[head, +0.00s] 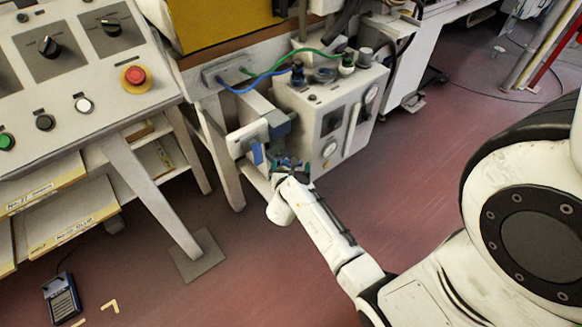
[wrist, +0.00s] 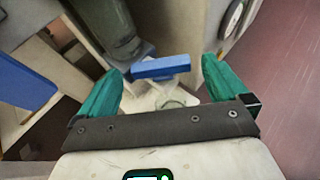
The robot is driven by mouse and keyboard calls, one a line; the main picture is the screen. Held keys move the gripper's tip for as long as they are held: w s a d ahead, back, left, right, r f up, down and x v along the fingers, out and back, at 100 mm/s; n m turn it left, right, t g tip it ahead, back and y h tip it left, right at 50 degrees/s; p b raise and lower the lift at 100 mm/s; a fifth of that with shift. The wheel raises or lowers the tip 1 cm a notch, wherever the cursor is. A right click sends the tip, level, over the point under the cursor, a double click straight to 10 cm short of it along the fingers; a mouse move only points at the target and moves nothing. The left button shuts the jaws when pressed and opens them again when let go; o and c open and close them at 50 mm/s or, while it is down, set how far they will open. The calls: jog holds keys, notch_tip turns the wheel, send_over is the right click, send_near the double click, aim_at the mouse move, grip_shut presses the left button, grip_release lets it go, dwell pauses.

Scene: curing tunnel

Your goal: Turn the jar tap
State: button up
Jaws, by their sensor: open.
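In the wrist view a short blue bar (wrist: 160,67), which looks like the tap's handle, lies crosswise between the fingertips of my gripper (wrist: 161,76). The teal fingers are apart, one on each side of the bar, with visible gaps; I cannot tell how far ahead of them it is. A dark grey-green body (wrist: 105,28) is behind the bar. A pale, clear round shape (wrist: 172,103), perhaps part of the jar, shows below it. In the head view my gripper (head: 290,165) is just below a grey-blue block (head: 277,124) on the machine's left side and largely hides the tap.
A white cabinet (head: 335,110) with gauges stands close to my gripper's right. A second blue piece (wrist: 25,82) is at the left; it also shows in the head view (head: 257,154). A control desk (head: 75,85) stands left. The red floor (head: 440,150) to the right is clear.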

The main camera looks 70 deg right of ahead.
jog(key=shift+w+d+f, duration=0.1)
jog(key=shift+d+f, duration=0.1)
jog(key=shift+d, duration=0.25)
jog(key=c, duration=1)
